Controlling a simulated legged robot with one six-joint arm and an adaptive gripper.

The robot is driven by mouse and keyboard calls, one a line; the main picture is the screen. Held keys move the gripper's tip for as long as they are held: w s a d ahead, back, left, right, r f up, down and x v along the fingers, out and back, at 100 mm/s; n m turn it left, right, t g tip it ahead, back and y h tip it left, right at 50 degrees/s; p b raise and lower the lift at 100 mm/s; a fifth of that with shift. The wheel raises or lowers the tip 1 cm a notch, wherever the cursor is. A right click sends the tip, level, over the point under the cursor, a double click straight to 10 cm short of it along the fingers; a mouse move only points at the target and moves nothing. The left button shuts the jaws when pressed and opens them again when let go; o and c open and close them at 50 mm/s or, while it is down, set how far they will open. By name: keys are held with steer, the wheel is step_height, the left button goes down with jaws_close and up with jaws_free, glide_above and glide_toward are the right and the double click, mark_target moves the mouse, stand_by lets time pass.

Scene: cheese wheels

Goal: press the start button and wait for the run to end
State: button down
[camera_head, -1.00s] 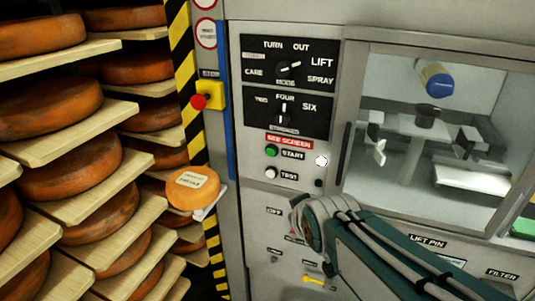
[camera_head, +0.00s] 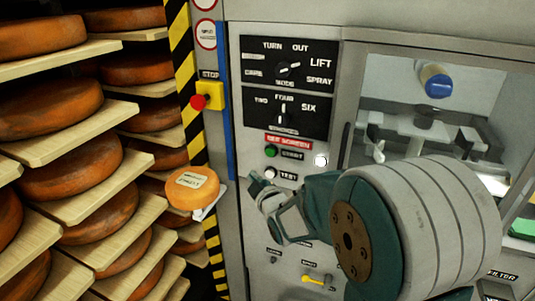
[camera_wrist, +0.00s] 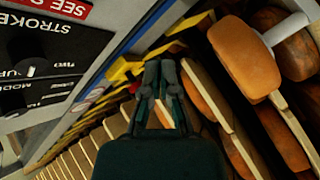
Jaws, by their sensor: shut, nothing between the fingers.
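The green start button (camera_head: 271,151) is on the grey machine panel, left of its START label. A white TEST button (camera_head: 271,173) sits just below it. My gripper (camera_head: 253,178) is just left of and below the TEST button in the head view, its fingers pointing up-left. Whether it touches the panel cannot be told. In the wrist view my gripper (camera_wrist: 160,66) has its fingers together and empty, pointing toward the yellow stop box and the shelves. The start button does not show in the wrist view. A white round light (camera_head: 321,160) is right of the labels.
A red stop button (camera_head: 199,102) stands on a yellow box at the panel's left edge. A small cheese wheel (camera_head: 192,188) juts out close left of my gripper. Shelves of cheese wheels (camera_head: 60,107) fill the left. Two knobs (camera_head: 289,69) sit above; a windowed chamber (camera_head: 440,62) is right.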

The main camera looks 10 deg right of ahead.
mark_target(270, 152)
stand_by(0.3)
steer(key=shift+w+d, duration=0.9)
steer(key=shift+w, duration=0.3)
steer(key=shift+w+d, duration=0.85)
steer(key=shift+w, duration=0.3)
steer(key=shift+w+d, duration=0.9)
steer(key=shift+w, duration=0.3)
steer(key=shift+r, duration=0.1)
steer(key=shift+w+d, duration=0.25)
steer(key=shift+w, duration=0.05)
